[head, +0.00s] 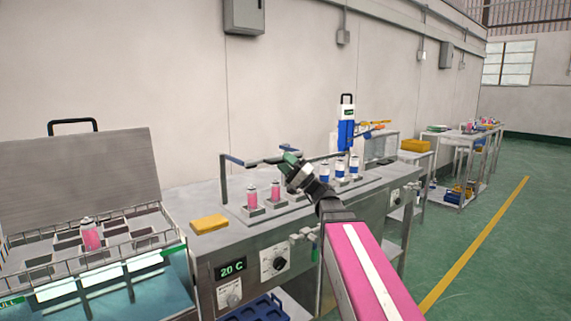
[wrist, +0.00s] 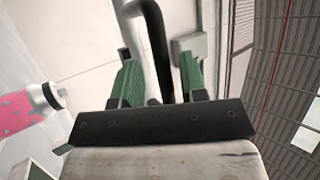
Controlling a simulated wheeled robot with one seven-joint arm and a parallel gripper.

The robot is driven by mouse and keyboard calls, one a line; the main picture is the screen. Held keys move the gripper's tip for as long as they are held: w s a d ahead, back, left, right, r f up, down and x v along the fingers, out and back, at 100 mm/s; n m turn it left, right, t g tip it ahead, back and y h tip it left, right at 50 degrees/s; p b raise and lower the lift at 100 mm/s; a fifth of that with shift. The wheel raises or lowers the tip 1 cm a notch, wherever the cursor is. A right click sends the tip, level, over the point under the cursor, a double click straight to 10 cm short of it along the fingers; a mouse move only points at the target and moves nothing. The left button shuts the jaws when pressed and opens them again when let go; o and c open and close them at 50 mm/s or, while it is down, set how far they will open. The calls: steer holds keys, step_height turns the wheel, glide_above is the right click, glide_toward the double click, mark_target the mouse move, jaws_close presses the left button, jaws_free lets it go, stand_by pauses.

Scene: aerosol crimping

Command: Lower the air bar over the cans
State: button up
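The air bar (head: 312,159) is a thin grey-blue bar on uprights, raised above the cans on the steel bench. Pink cans (head: 276,190) stand under its left part and blue-and-white cans (head: 340,168) under its right part. My gripper (head: 287,160) is up at the bar, near its black handle. In the wrist view, the black handle (wrist: 157,45) and a pale bar lie between the green fingers of my gripper (wrist: 160,78). The fingers look apart, with a gap beside the handle. My gripper hides part of the bar in the head view.
A yellow sponge-like block (head: 209,224) lies on the bench's left. A water bath (head: 95,275) with a raised lid and a pink can in its rack stands at left. A dial panel reading 20 C (head: 231,267) faces front. The green floor is clear at right.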

steer(key=v, duration=1)
steer(key=shift+d+f, duration=0.2)
steer(key=shift+f, duration=0.05)
steer(key=shift+s, duration=0.15)
